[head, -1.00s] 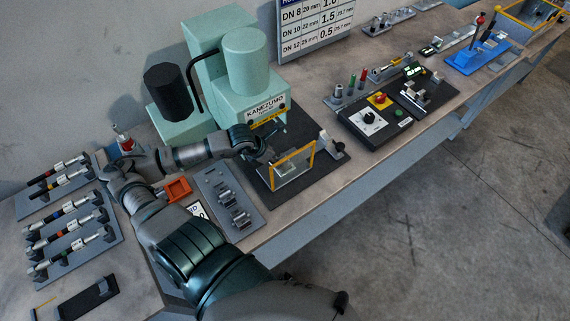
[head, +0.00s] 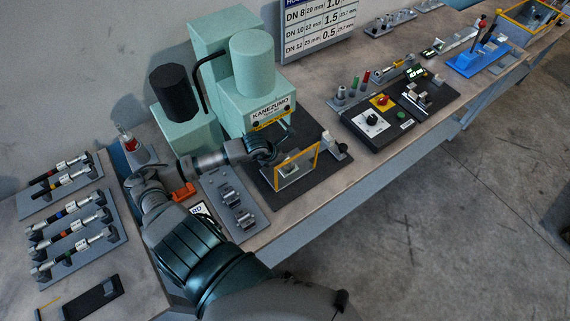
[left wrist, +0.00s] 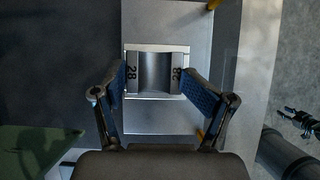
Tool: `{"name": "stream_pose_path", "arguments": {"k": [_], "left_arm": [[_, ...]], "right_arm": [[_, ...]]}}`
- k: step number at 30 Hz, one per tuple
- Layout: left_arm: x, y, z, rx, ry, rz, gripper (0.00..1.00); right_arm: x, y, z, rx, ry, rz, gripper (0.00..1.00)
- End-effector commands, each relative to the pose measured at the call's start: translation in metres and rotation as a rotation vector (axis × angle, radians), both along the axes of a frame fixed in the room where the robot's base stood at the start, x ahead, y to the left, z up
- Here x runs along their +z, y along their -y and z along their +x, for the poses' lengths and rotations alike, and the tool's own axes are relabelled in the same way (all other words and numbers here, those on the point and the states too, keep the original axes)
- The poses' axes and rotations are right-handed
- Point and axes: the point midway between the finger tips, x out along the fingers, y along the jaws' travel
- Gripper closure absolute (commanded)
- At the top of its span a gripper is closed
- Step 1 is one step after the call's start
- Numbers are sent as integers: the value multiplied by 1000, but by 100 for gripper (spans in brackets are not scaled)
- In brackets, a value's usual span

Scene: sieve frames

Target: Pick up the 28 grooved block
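The grooved block (left wrist: 155,72) shows in the left wrist view, with a smooth channel between two sides marked 28. It sits on a grey plate (left wrist: 166,118). My left gripper (left wrist: 155,82) is open, with one blue-padded finger at each side of the block; I cannot tell whether they touch it. In the head view my left gripper (head: 274,152) is at the green press (head: 262,88), just behind the yellow-framed guard (head: 298,166). The block is hard to make out there. My right gripper is not in view.
A grey rack (head: 250,222) with several metal blocks lies left of the press, near an orange tray (head: 184,192). A black control box (head: 374,122) is to the right. The guard stands close in front of my gripper.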

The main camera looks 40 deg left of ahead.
Motion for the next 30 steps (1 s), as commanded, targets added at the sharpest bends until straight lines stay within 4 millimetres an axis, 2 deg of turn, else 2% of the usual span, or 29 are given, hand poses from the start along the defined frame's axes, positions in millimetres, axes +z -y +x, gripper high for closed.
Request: {"name": "stream_pose_path", "arguments": {"k": [1, 5, 14, 16, 17, 19, 30], "left_arm": [[-10, -2, -5, 1, -23, 10, 87], [-10, -2, -5, 2, -24, 12, 90], [-6, -5, -5, 2, -27, 14, 90], [0, -5, -5, 2, -26, 14, 91], [4, -5, -5, 2, -24, 14, 97], [15, -5, -5, 1, -21, 15, 100], [92, -1, -3, 0, -10, 16, 100]], "right_arm": [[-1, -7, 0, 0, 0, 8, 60], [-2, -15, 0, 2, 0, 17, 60], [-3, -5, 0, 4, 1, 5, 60], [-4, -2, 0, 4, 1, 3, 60], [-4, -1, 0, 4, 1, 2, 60], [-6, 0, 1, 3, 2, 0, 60], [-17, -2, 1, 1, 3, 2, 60]]}}
